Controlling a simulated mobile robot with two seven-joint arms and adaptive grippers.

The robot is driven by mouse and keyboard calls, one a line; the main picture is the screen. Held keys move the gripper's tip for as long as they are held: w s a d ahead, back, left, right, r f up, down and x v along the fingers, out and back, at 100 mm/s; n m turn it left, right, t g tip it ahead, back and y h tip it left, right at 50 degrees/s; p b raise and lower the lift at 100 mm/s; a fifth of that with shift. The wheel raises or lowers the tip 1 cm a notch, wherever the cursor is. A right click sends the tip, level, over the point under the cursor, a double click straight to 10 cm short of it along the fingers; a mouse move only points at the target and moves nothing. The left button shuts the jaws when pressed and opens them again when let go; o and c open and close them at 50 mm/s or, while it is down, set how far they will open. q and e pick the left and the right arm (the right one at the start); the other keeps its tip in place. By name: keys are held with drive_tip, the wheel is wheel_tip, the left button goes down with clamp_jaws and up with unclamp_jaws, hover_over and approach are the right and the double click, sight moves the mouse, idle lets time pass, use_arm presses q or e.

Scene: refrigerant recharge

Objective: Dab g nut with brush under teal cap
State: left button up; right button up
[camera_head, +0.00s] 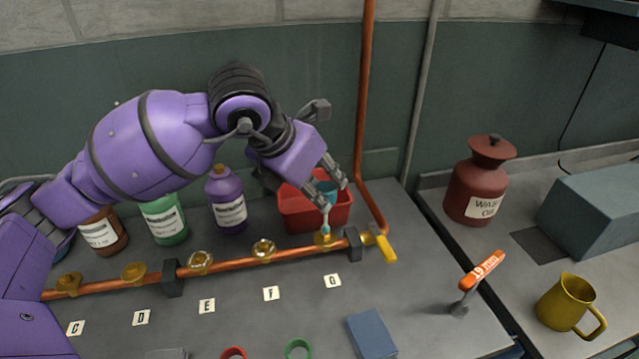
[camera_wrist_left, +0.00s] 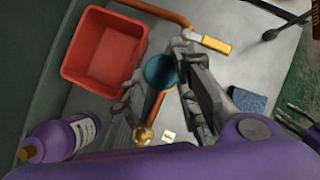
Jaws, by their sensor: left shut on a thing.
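My left gripper (camera_head: 333,183) is shut on the teal cap (camera_head: 326,190), seen from above in the left wrist view (camera_wrist_left: 160,72) between the fingers. A thin brush stem hangs down from the cap. Its light blue tip (camera_head: 326,229) is at the top of the g nut (camera_head: 325,239), seemingly touching; exact contact is hard to tell. The g nut is a brass fitting on the copper pipe (camera_head: 292,253), behind the label G (camera_head: 332,281). In the left wrist view the cap and fingers hide the g nut.
A red bin (camera_head: 298,212) stands just behind the gripper. Purple (camera_head: 230,212), green and brown bottles line the back left. The f nut (camera_head: 263,249) and other fittings sit along the pipe. A yellow valve handle (camera_head: 386,249) is right of the g nut. The front bench holds a blue block (camera_head: 371,334).

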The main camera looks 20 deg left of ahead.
drive_tip(key=shift+s+f, duration=0.1)
drive_tip(key=shift+s, duration=0.35)
use_arm(q)
drive_tip(key=shift+f, duration=0.1)
use_arm(e)
drive_tip(key=shift+w, duration=0.5)
